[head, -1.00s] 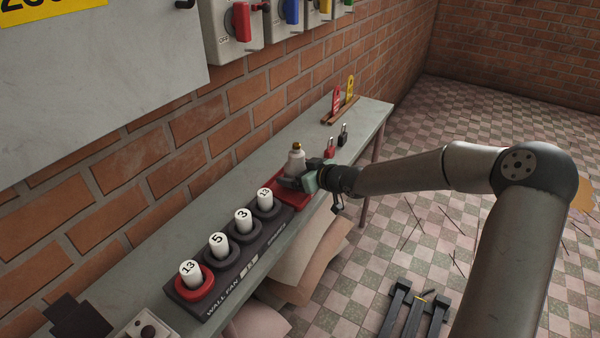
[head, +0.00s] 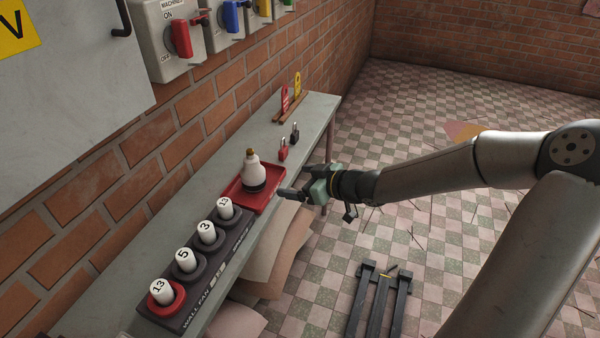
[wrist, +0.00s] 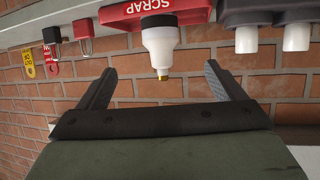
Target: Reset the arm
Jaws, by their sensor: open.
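My gripper (head: 282,193) is open and empty, beside the front edge of the bench and clear of the tray in the head view. Its two fingers also show in the wrist view (wrist: 158,80), spread apart. A white bulb-shaped piece (head: 252,172) with a brass tip and dark base stands upright in the red tray (head: 264,200). In the wrist view, which is upside down, the white piece (wrist: 161,45) appears between and beyond the fingers, touching neither. The tray there (wrist: 190,10) reads SCRAP.
A dark block (head: 217,268) with several numbered white cylinders stands left of the tray. Red (head: 283,150) and black (head: 294,134) padlocks and a tag rack (head: 290,108) lie farther along the bench (head: 315,105). Switch boxes (head: 165,40) hang on the brick wall.

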